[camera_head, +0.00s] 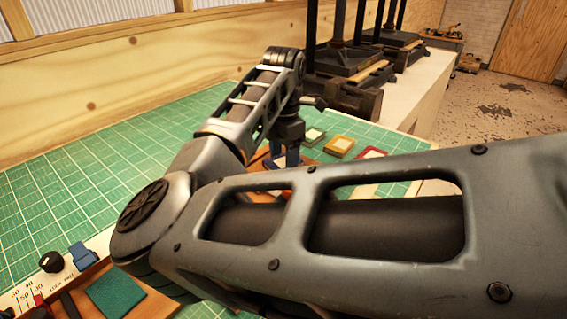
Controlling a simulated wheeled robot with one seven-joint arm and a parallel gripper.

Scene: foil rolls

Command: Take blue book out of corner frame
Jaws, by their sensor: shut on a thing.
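My gripper (284,150) points down over the green mat, beyond my forearm. It is shut on a small dark blue thing that looks like the blue book (292,158). Only a small part of the book shows. Brown wooden pieces (262,163) beside the book look like part of the corner frame. My arm covers most of the frame, so I cannot tell whether the book is inside it or clear of it.
A green gridded cutting mat (75,185) covers the bench. Dark presses (345,75) stand behind. A teal piece (115,294) lies at lower left.

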